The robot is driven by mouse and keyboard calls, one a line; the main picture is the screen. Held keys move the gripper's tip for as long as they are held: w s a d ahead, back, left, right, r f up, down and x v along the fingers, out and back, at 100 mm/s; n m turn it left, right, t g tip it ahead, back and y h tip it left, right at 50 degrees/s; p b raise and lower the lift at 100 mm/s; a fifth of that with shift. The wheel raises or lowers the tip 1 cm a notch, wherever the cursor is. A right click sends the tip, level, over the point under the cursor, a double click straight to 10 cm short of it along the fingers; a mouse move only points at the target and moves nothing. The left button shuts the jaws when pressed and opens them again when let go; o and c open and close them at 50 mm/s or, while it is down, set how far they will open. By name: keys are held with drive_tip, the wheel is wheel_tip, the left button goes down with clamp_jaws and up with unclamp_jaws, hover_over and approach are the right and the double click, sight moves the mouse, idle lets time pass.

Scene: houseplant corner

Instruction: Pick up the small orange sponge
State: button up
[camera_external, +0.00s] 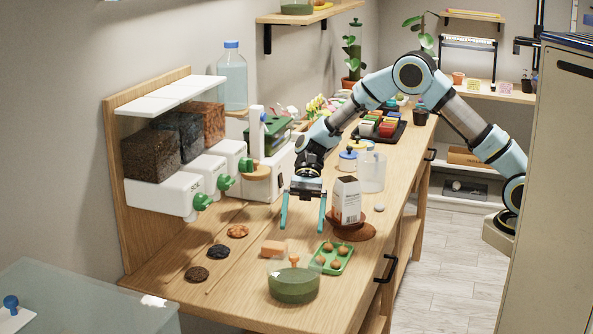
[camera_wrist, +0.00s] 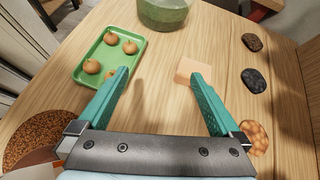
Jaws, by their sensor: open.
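The small orange sponge (camera_external: 274,248) is a light orange block lying flat on the wooden bench, just behind and left of a green glass bowl. In the wrist view the sponge (camera_wrist: 192,71) lies ahead between the lines of the two fingers, nearer the right fingertip. My gripper (camera_external: 303,226) points down above the bench, behind the sponge in the outside view. Its teal fingers are spread wide with nothing between them, as the wrist view (camera_wrist: 160,75) also shows.
The green bowl (camera_external: 294,286) stands close to the sponge. A green tray (camera_external: 347,264) of several small bulbs is to the right. A white carton (camera_external: 347,200) stands on brown material beside my gripper. Dark and orange piles (camera_external: 238,231) lie left, with bare wood between.

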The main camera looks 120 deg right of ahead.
sight(276, 242)
drive_tip(key=d+m+t, duration=0.1)
drive_tip(key=d, duration=0.1)
drive_tip(key=d+t, duration=0.1)
drive_tip(key=d, duration=0.1)
drive_tip(key=d+m, duration=0.1)
drive_tip(key=d, duration=0.2)
drive_tip(key=shift+w+m+t+y, duration=0.15)
drive_tip(key=shift+m+t+y, duration=0.15)
drive_tip(key=shift+t+y, duration=0.1)
drive_tip(key=p+x, duration=0.1)
drive_tip(key=x, duration=0.3)
drive_tip(key=shift+w+a+f, duration=0.1)
drive_tip(key=shift+w+a, duration=0.2)
drive_tip(key=p+x, duration=0.1)
drive_tip(key=x, duration=0.1)
drive_tip(key=p+x, duration=0.1)
drive_tip(key=x, duration=0.1)
drive_tip(key=shift+w+a, duration=0.1)
drive_tip(key=shift+w, duration=0.15)
drive_tip(key=shift+w+a+f, duration=0.2)
drive_tip(key=shift+w+a, duration=0.2)
drive_tip(key=shift+c, duration=0.2)
drive_tip(key=c, duration=1.2)
